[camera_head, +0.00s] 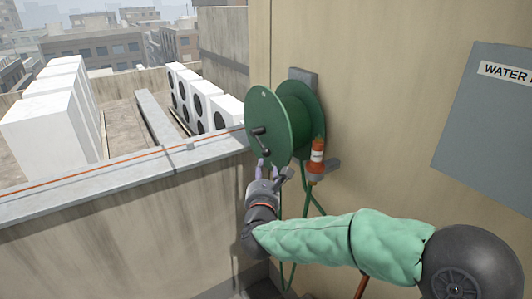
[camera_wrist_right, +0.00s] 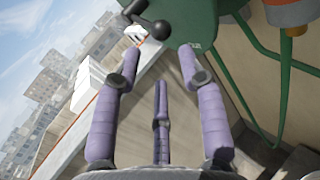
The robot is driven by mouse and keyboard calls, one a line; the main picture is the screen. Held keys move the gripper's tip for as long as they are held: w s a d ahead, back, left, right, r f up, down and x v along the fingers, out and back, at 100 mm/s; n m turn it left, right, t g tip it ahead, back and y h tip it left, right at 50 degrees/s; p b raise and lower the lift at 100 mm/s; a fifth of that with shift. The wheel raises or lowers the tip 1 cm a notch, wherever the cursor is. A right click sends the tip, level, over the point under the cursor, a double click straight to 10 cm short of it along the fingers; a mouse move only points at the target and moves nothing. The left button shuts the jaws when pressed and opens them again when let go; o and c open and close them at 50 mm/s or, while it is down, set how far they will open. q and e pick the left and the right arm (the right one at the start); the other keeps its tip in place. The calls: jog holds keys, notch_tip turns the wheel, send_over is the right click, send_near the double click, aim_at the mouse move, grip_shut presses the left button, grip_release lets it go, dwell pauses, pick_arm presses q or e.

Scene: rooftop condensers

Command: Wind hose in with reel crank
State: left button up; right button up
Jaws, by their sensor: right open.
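The green hose reel (camera_head: 268,120) is mounted on the beige wall, and part of its disc shows in the right wrist view (camera_wrist_right: 190,18). Its dark crank (camera_head: 262,142) sticks out from the near face; in the right wrist view the crank's round black knob (camera_wrist_right: 159,29) is just beyond the fingertips. My right gripper (camera_head: 271,168) is open and empty, just below the crank, its purple fingers spread in the wrist view (camera_wrist_right: 157,65). Green hose (camera_head: 316,200) hangs below the reel. My left gripper is not in view.
An orange and white fitting (camera_head: 317,152) sits right of the reel, close to my right gripper. A parapet (camera_head: 100,188) with an orange line along its top runs left. White condensers (camera_head: 50,115) stand beyond it. A grey "WATER" cabinet (camera_head: 490,130) is on the wall at right.

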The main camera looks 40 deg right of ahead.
aim_at(266, 155)
jog(key=x, duration=1)
grip_shut()
